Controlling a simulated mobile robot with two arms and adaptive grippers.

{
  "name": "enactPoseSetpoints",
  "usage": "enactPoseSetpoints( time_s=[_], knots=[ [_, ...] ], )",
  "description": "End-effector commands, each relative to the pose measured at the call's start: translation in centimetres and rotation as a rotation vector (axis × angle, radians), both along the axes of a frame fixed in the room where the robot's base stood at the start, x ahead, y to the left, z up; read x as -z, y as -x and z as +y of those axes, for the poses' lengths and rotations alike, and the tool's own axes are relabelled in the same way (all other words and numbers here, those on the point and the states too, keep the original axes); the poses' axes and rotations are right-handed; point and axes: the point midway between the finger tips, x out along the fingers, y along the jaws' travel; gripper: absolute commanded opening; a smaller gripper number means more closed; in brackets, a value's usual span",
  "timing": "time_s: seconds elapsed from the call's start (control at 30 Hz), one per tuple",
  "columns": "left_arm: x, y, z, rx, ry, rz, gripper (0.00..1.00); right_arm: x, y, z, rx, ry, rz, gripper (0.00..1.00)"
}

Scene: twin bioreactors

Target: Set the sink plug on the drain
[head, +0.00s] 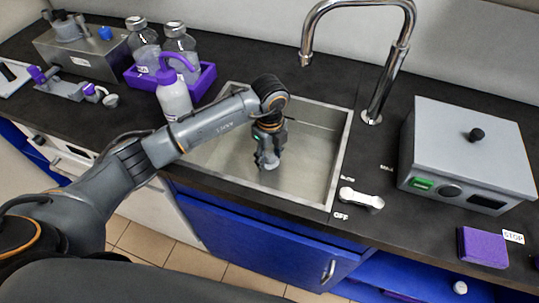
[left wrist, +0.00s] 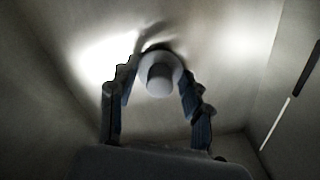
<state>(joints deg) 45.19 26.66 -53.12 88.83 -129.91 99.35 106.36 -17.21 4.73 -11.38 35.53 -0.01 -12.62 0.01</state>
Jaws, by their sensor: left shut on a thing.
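My left gripper (head: 267,163) points down into the steel sink (head: 315,150), low over its floor. In the left wrist view, the gripper (left wrist: 157,88) has its fingers on either side of the pale round sink plug (left wrist: 160,82), which has a knob facing the camera, and is shut on it. In the head view the gripper hides the plug. The drain is not clearly seen; a dark curved edge or shadow shows just behind the plug in the left wrist view. I cannot tell whether the plug touches the sink floor. My right gripper is not in view.
A curved steel faucet (head: 375,90) stands behind the sink. A white handle (head: 361,199) lies at the sink's right front. A grey box device (head: 470,150) stands right. A purple bottle rack (head: 207,80) and a white wash bottle (head: 174,97) stand left of the sink.

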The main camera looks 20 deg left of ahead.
Motion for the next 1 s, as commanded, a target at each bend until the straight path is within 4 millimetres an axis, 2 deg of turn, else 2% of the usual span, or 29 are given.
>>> enactPoseSetpoints(
  time_s=[0.37, 0.4, 0.5, 0.83, 1.0],
  knots=[
    [0.8, 0.0, 0.0, 0.001, 0.0, -0.001, 0.13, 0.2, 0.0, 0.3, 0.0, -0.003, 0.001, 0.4],
    [0.8, 0.0, 0.0, 0.001, 0.0, -0.001, 0.5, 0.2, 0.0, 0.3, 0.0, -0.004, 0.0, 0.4],
    [0.7, 0.0, 0.0, 0.001, 0.0, -0.001, 0.71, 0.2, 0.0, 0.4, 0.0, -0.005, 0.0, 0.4],
    [0.6, 0.0, 0.0, 0.001, 0.001, -0.002, 0.71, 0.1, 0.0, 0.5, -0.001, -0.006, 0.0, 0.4],
    [-1.1, -0.2, 0.0, 0.0, 0.001, -0.006, 0.71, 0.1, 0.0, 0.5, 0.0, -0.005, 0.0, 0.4]
  ],
)
